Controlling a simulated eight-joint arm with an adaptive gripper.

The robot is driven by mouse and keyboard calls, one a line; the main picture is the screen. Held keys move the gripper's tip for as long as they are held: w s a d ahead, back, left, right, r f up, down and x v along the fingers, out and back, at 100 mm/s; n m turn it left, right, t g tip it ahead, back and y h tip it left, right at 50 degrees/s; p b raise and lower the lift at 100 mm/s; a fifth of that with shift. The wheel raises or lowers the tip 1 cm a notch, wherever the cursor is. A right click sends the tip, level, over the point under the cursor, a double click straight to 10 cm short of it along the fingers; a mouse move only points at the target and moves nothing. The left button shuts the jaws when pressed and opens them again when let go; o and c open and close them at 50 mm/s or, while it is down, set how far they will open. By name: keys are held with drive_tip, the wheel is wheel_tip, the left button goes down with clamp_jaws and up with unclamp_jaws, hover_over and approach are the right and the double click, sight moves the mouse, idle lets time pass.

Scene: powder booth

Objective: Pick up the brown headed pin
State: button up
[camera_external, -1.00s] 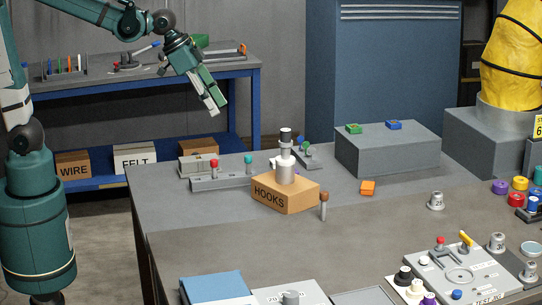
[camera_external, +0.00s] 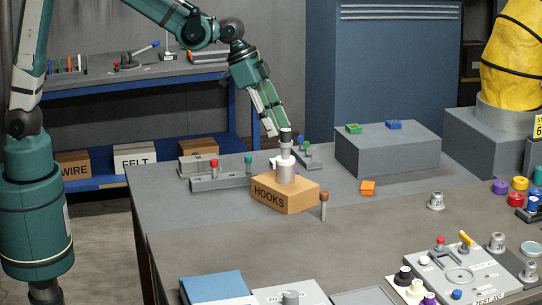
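The brown headed pin (camera_external: 324,206) stands upright on the table, just right of the cardboard box marked HOOKS (camera_external: 285,193). It has a brown head and a thin grey shank. My gripper (camera_external: 276,130) is in the air above and left of the pin in the picture, pointing down and to the right. Its fingertips appear close to the top of the grey cylinder stack on the box. Two fingers show with a narrow gap between them, and nothing shows in it. How far open they are is hard to tell.
A grey and white cylinder stack (camera_external: 286,158) rises from the HOOKS box. A rack with red and teal headed pins (camera_external: 221,180) stands behind left. An orange block (camera_external: 367,188) lies right of the pin. A large grey block (camera_external: 387,150) stands behind. Table around the pin's front is clear.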

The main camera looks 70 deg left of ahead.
sight(324, 192)
drive_tip(key=w+d+f+m+p, duration=0.1)
drive_tip(key=w+d+f+p, duration=0.1)
drive_tip(key=d, duration=0.5)
drive_tip(key=w+d+f+m+g+p, duration=0.1)
drive_tip(key=w+d+f+p, duration=0.1)
drive_tip(key=w+d+f, duration=0.3)
wheel_tip(324, 192, down, 2)
drive_tip(key=shift+w+d+f+m+h, duration=0.15)
drive_tip(key=shift+d+m+h, duration=0.25)
drive_tip(key=shift+d, duration=0.7)
drive_tip(key=shift+x, duration=1.2)
drive_tip(key=shift+w+f, duration=0.1)
drive_tip(key=shift+a+p+x, duration=0.15)
drive_tip(key=shift+p+x, duration=0.05)
drive_tip(key=shift+x, duration=1.05)
drive_tip(key=shift+a+p+x, duration=0.15)
drive_tip(key=shift+p+x, duration=0.05)
drive_tip(key=shift+x, duration=1.05)
drive_tip(key=shift+w, duration=0.1)
